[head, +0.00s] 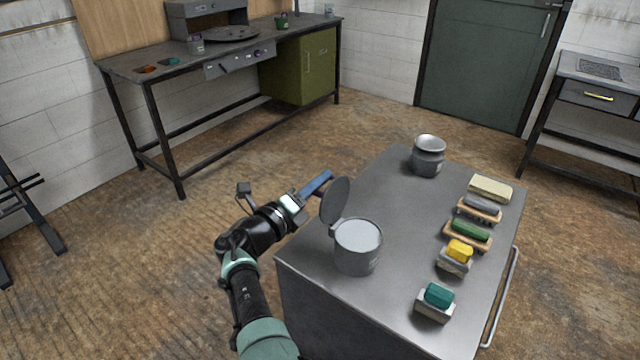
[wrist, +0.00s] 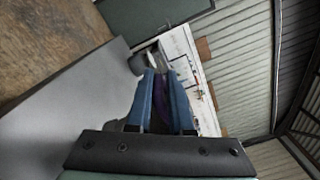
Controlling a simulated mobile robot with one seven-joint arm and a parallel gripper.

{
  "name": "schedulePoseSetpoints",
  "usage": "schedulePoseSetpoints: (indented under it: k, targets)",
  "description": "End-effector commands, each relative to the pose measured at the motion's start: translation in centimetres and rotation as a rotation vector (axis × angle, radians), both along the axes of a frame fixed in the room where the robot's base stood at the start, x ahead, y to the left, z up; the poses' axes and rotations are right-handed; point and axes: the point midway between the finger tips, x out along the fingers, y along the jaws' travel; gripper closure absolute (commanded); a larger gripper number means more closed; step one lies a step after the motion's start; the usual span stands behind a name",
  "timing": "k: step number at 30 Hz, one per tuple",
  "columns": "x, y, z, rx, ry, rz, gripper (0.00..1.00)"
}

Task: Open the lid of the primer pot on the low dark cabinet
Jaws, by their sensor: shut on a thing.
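The primer pot (head: 358,248) is a grey round pot near the front left of the low dark cabinet (head: 392,205). Its round grey lid (head: 335,203) stands raised, roughly upright, at the pot's left rim, so the pot's pale top shows. My gripper (head: 324,178) is at the lid's outer, upper left side. Its blue fingers also show in the wrist view (wrist: 162,85), close together with a dark purple piece between them. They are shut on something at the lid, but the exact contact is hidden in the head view.
A second grey pot (head: 428,155) stands at the cabinet's far end. Several brushes and blocks, including a yellow block (head: 459,250) and a teal block (head: 439,295), line its right side. A workbench (head: 190,60) stands at the back left.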

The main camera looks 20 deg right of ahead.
Motion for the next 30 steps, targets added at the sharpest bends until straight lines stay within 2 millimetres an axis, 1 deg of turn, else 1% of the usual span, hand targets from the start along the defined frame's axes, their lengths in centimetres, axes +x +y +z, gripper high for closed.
schedulePoseSetpoints:
  k: [1, 8, 9, 11, 12, 30]
  targets:
    - [-0.34, 0.04, -1.14, 0.011, 0.015, -0.003, 1.00]
    - [-0.38, 0.01, -1.21, 0.012, 0.015, -0.003, 1.00]
    - [-0.39, 0.00, -1.22, 0.012, 0.015, -0.003, 0.73]
    - [-0.39, -0.01, -1.21, 0.011, 0.015, -0.004, 0.63]
    - [-0.39, -0.02, -1.18, 0.011, 0.015, -0.004, 0.55]
    - [-0.23, -0.06, -0.55, 0.006, 0.007, -0.003, 0.55]
